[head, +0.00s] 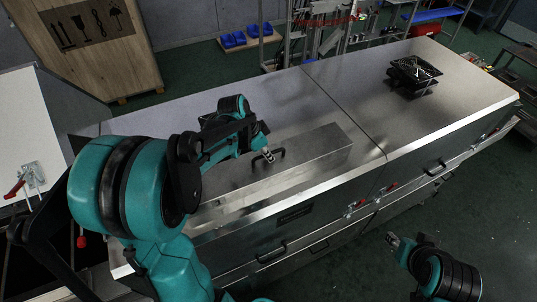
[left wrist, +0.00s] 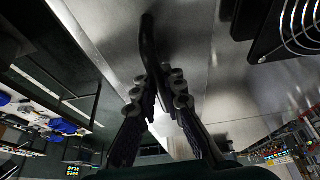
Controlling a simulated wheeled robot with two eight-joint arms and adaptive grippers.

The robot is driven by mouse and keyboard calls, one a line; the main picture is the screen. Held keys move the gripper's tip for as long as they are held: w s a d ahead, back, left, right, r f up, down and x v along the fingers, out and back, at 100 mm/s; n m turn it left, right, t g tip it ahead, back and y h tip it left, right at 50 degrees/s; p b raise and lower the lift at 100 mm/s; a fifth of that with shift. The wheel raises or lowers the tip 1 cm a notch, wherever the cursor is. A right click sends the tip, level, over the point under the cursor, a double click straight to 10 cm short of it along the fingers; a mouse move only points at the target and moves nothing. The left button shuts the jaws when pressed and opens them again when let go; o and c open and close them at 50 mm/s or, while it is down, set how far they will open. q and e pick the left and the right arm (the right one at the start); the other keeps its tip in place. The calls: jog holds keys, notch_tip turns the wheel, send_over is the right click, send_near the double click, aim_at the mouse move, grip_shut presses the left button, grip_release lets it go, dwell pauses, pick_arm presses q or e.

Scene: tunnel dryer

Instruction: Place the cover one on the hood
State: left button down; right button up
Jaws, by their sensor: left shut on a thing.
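A long, narrow metal cover (head: 315,155) with a black handle lies along the near side of the broad steel hood top (head: 335,88). I cannot tell from these views whether it touches the surface below. My left gripper (head: 267,153) is at the handle, above the cover. In the left wrist view my left gripper (left wrist: 165,88) is closed around the black handle (left wrist: 147,40). The fingers and arm hide part of the handle and the cover's left end. My right gripper (head: 396,243) shows small at the lower right, away from the cover; its finger opening is unclear.
A black grated fixture (head: 413,74) stands on the right part of the steel top. Black handles and red latches (head: 391,185) line the front face. A wooden crate (head: 85,45) stands behind on the left. The middle of the top is clear.

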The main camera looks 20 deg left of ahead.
pick_arm(q)
jog(key=shift+s, duration=0.15)
jog(key=shift+d, duration=0.1)
jog(key=c, duration=1.6)
grip_release()
